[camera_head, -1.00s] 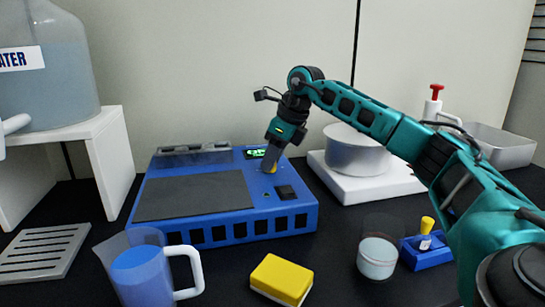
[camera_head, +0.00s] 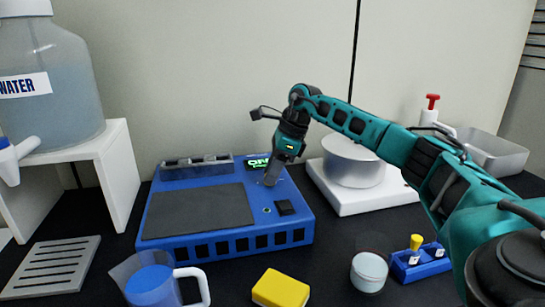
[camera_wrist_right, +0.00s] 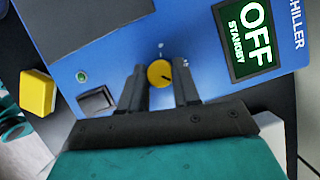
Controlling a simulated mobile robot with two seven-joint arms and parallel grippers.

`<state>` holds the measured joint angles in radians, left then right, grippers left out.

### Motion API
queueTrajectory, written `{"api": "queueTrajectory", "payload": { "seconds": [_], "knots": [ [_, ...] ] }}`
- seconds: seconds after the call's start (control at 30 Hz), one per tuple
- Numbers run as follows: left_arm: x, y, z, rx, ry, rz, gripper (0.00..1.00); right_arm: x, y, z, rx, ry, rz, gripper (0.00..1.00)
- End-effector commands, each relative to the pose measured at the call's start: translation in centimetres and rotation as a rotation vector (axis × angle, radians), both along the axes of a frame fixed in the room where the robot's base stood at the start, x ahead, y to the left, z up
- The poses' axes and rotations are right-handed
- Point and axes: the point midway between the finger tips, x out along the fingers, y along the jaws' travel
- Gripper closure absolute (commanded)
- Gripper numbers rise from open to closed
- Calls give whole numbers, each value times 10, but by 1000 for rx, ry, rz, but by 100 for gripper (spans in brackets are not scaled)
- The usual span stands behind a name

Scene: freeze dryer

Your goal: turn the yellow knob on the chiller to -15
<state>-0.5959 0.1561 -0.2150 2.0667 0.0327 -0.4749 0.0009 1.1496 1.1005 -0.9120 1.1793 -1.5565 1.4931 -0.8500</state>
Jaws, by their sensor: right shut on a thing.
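The blue chiller (camera_head: 180,213) stands on the dark table, with a dark grey plate (camera_head: 200,212) on top. Its yellow knob (camera_wrist_right: 159,73) shows in the right wrist view with a dark mark on its lower right; my gripper hides it in the head view. My right gripper (camera_head: 271,180) points down at the chiller's top; its two fingers (camera_wrist_right: 160,69) are shut around the knob's sides. The display (camera_wrist_right: 246,36) beside the knob reads OFF STANDBY in the wrist view; its letters are partly hidden in the head view (camera_head: 257,163). My left gripper is out of view.
A black switch (camera_wrist_right: 97,101) and a green light (camera_wrist_right: 82,76) are near the knob. A blue pitcher (camera_head: 150,283) and yellow sponge (camera_head: 281,289) stand in front. A metal pot (camera_head: 352,165) on a white base (camera_head: 378,197) stands right of the chiller, below my arm.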

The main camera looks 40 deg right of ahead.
Motion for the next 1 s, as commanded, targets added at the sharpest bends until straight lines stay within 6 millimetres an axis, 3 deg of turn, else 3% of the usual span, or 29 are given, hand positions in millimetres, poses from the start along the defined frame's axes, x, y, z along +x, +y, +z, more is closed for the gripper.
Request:
{"api": "queueTrajectory", "payload": {
  "seconds": [0.03,0.27,0.6,1.0],
  "knots": [
    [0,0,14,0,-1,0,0,1,1,7,4,2,44,99],
    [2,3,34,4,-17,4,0,2,0,5,4,0,263,99],
    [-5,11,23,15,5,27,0,4,0,2,3,-3,560,99],
    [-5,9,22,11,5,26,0,5,0,0,1,-2,763,99]
  ]
}}
